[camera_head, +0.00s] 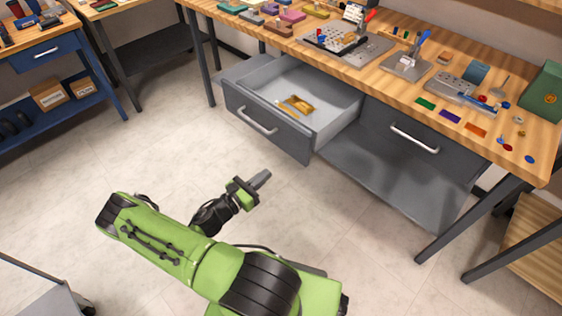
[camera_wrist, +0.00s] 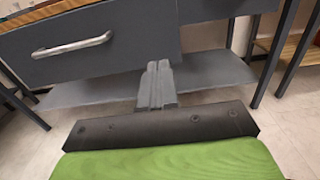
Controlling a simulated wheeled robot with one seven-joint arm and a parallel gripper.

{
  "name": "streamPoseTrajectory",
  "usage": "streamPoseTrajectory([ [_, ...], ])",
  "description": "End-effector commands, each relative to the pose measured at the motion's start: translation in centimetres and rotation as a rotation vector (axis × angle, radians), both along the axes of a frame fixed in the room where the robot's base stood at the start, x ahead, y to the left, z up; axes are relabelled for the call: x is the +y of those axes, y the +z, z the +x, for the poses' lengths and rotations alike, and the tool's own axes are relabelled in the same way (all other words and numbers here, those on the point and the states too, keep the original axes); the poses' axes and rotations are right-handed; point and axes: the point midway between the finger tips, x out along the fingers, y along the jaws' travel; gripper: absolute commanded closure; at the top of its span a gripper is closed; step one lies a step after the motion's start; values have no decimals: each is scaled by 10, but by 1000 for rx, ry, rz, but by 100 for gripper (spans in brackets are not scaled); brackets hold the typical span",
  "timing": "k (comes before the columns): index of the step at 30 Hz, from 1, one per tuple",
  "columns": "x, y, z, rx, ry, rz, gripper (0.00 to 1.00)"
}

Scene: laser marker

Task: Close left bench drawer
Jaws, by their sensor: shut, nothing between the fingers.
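The left bench drawer (camera_head: 268,124) is pulled well out from under the bench. Its dark grey front carries a silver bar handle (camera_head: 257,122), and a small golden-brown item (camera_head: 296,105) lies inside. In the wrist view the drawer front (camera_wrist: 120,48) fills the upper left, with its handle (camera_wrist: 72,46) left of my fingers. My gripper (camera_head: 262,178) is shut and empty, in front of and below the drawer front, apart from it in the head view. Its shut fingertips (camera_wrist: 158,66) overlap the drawer's lower right part in the wrist view; contact cannot be told there.
The right drawer (camera_head: 410,140) is shut, above a grey lower shelf (camera_head: 400,185). The wooden benchtop (camera_head: 405,92) holds several tools and parts. Dark bench legs (camera_head: 468,212) stand at the right. Floor (camera_head: 170,150) left of my arm is clear.

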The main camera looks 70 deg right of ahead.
Motion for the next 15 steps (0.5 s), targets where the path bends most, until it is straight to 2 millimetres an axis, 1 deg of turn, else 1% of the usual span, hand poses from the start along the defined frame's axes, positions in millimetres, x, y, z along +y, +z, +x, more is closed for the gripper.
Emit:
streamPoseTrajectory([
  [9,-60,-1,-33,-4,-8,-2,100],
  [15,-96,-2,-51,-7,-7,-1,100],
])
